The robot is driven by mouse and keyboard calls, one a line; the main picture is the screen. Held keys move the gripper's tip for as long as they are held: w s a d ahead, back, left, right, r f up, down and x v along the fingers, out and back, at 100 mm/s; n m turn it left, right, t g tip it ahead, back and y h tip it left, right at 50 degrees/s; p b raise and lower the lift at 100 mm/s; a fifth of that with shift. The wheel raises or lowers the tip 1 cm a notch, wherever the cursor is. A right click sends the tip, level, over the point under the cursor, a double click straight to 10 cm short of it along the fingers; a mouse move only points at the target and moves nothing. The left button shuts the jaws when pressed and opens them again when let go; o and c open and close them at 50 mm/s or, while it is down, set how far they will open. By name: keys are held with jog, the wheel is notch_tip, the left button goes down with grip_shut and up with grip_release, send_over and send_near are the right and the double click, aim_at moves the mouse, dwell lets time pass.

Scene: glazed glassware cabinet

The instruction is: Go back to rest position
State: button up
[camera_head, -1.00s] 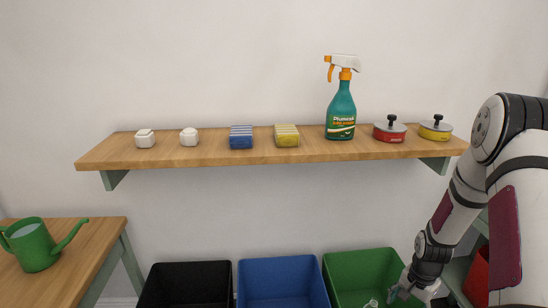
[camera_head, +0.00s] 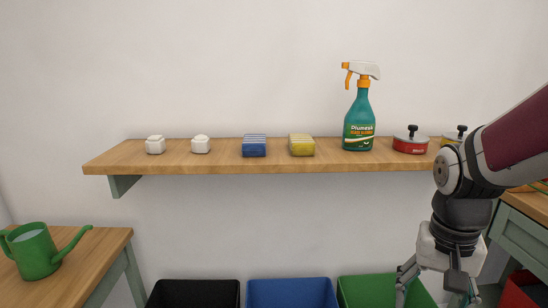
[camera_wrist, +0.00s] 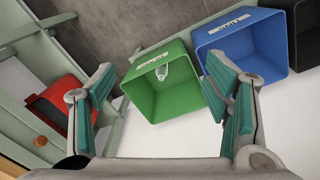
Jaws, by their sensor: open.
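My gripper (camera_head: 437,284) hangs at the lower right in the head view, pointing down beside the green bin (camera_head: 372,291). In the wrist view its two fingers with teal pads (camera_wrist: 163,108) are spread wide with nothing between them. Beyond the fingers, the wrist view shows the green bin (camera_wrist: 150,100) with a small clear object (camera_wrist: 162,71) inside it. My arm covers part of the shelf's right end in the head view.
A wooden shelf (camera_head: 220,161) holds two white items, two sponges (camera_head: 302,145), a spray bottle (camera_head: 359,120) and lidded pots (camera_head: 410,144). A blue bin (camera_head: 292,293) and black bin (camera_head: 195,293) stand below. A watering can (camera_head: 33,252) sits on the left table (camera_head: 92,256).

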jog(key=s+a+r+n+b, duration=0.1)
jog(key=s+a+n+b, duration=0.2)
jog(key=s, duration=0.6)
jog(key=s+a+r+n, duration=0.2)
jog(key=s+a, duration=0.2)
jog(key=s, duration=0.6)
notch_tip(320, 180, up, 24)
jog(key=t+p, duration=0.4)
jog(key=p, duration=1.8)
jog(key=shift+w+y+p, duration=0.2)
jog(key=shift+y+p, duration=0.15)
jog(key=shift+y, duration=0.05)
